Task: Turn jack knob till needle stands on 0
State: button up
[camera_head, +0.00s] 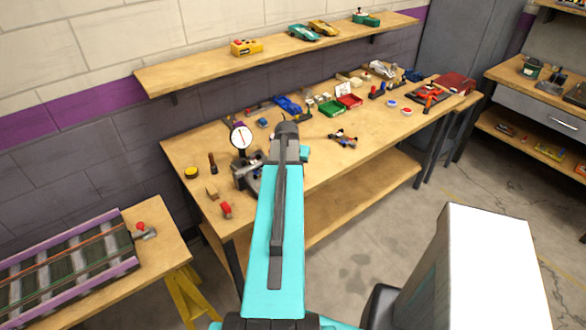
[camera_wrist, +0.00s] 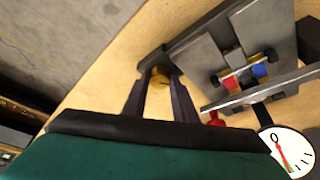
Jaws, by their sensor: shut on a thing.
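The gauge (camera_head: 241,137) has a round white face with a dark rim. It stands upright near the left end of the workbench. In the wrist view the gauge face (camera_wrist: 287,152) shows a 0, tick marks and a red line running close to the 0. I cannot tell exactly where the needle tip stands. The brass-yellow knob (camera_wrist: 159,77) sits between my fingers. My gripper (camera_wrist: 160,65) is shut on the knob. The grey metal jack fixture (camera_wrist: 215,65) lies beside it, holding a small red, yellow and blue car. In the head view my arm hides the knob.
The workbench (camera_head: 200,150) carries a red block (camera_head: 226,210), a wooden block (camera_head: 211,192), a yellow-topped tin (camera_head: 191,172), a small car (camera_head: 342,140) and trays (camera_head: 332,107). A slot track (camera_head: 70,260) lies on the table at left. A shelf (camera_head: 200,68) runs above.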

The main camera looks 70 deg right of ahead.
jog(key=o, duration=1)
jog(key=shift+w+d, duration=0.1)
jog(key=shift+w, duration=0.15)
jog(key=shift+o, duration=0.2)
jog(key=shift+s, duration=0.1)
jog(key=shift+r, duration=0.1)
jog(key=shift+b+v, duration=0.45)
jog(key=shift+v, duration=0.7)
jog(key=b+v, duration=0.2)
jog(key=v, duration=0.9)
jog(key=shift+a+b, duration=0.2)
jog(key=shift+b, duration=0.15)
jog(key=shift+r, duration=0.2)
